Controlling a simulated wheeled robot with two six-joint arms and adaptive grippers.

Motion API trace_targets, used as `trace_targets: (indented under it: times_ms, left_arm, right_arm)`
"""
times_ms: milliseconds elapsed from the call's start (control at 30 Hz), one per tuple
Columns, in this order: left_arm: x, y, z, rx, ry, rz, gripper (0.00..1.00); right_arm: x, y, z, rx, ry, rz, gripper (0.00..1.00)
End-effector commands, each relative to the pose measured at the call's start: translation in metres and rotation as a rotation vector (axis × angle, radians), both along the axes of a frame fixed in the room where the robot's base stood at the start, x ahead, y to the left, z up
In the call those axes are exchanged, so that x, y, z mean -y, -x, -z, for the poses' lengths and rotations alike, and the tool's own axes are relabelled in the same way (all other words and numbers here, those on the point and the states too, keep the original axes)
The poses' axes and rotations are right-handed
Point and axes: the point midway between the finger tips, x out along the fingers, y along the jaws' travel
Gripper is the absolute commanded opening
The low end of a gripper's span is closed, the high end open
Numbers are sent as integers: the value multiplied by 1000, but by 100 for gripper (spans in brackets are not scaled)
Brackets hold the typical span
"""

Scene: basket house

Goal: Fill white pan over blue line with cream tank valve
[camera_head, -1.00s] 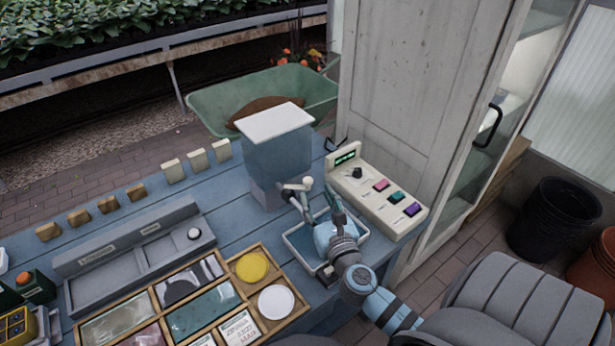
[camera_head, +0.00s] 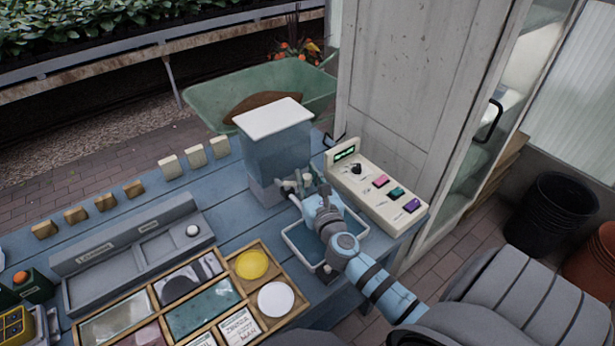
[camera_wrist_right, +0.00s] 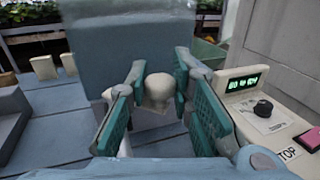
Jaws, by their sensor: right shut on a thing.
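The water tank (camera_head: 275,155) has a cream lid and cloudy blue walls and stands at the back edge of the blue table. Its cream valve handle (camera_wrist_right: 158,88) sits between the fingers of my right gripper (camera_head: 303,184), which is shut on it. The gripper also shows in the wrist view (camera_wrist_right: 160,78). The white pan (camera_head: 293,242) lies under my right wrist, in front of the tank. Its inside looks bluish, and my arm covers part of it. I cannot make out a blue line or the water level. My left gripper is out of view.
A cream control panel (camera_head: 376,190) with a dial and coloured buttons stands right of the pan. A wooden divided tray (camera_head: 250,297) lies to the left, with a grey labelled holder (camera_head: 120,262) behind it. A tall cabinet (camera_head: 420,100) closes off the right.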

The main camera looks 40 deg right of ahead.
Motion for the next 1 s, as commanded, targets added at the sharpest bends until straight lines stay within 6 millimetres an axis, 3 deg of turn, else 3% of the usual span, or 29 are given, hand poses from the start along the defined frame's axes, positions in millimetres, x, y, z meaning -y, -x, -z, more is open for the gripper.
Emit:
trace_targets:
  times_ms: [367, 567, 767, 1000]
  left_arm:
    - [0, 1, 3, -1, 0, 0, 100]
    - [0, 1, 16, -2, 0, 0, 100]
    - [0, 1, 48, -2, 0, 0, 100]
    - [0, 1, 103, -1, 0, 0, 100]
  right_arm:
    - [4, -4, 1, 1, 3, -90, 0]
    - [8, -10, 3, 1, 6, -227, 0]
    - [12, -18, 7, 3, 7, -393, 0]
    - [14, -27, 11, 2, 6, -571, 0]
